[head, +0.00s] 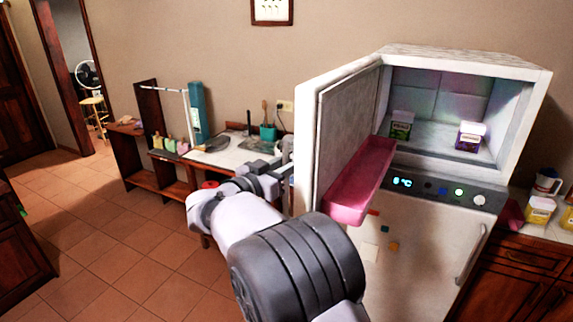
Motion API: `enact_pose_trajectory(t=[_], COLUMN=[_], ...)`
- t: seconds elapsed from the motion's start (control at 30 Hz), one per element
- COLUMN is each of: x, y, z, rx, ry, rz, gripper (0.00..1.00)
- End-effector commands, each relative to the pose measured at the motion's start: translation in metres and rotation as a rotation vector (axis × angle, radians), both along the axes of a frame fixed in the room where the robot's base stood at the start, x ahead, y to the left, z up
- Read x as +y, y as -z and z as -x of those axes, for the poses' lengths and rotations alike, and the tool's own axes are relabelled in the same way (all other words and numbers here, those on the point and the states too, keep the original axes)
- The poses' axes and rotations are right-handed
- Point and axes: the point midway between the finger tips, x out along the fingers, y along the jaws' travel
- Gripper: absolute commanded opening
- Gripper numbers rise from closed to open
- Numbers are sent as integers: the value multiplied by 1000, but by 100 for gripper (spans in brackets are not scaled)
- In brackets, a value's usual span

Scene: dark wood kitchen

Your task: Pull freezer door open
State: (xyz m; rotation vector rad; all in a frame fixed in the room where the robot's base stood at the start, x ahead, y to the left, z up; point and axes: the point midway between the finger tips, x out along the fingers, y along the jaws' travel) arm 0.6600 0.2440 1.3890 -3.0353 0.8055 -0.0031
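The freezer door (340,125) is the upper door of a white fridge-freezer at the right. It stands wide open, swung out to the left, with a pink shelf bin (355,185) along its inner bottom edge. The freezer compartment (440,95) is exposed and holds a green-labelled tub (402,125) and a purple-labelled tub (470,136). My gripper (287,150) is at the outer left side of the door, close to its edge. The fingers are small and partly hidden, so I cannot tell whether they touch the door or its handle.
The lower fridge door (425,250) is shut, below a control panel (440,190). A side counter (225,155) with a teal pot (268,132) stands behind my arm. A wooden cabinet (510,270) flanks the fridge. The tiled floor (110,235) at left is clear.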

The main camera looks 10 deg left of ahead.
Motion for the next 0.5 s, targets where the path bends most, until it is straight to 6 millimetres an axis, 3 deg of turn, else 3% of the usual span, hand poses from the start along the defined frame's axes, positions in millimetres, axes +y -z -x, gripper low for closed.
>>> enact_pose_trajectory(t=[0.27, 0.5], x=[7, 36], y=[1, 1], z=[10, 61], rx=[1, 2], ry=[-3, -6], rz=[0, 0], gripper=[25, 25])
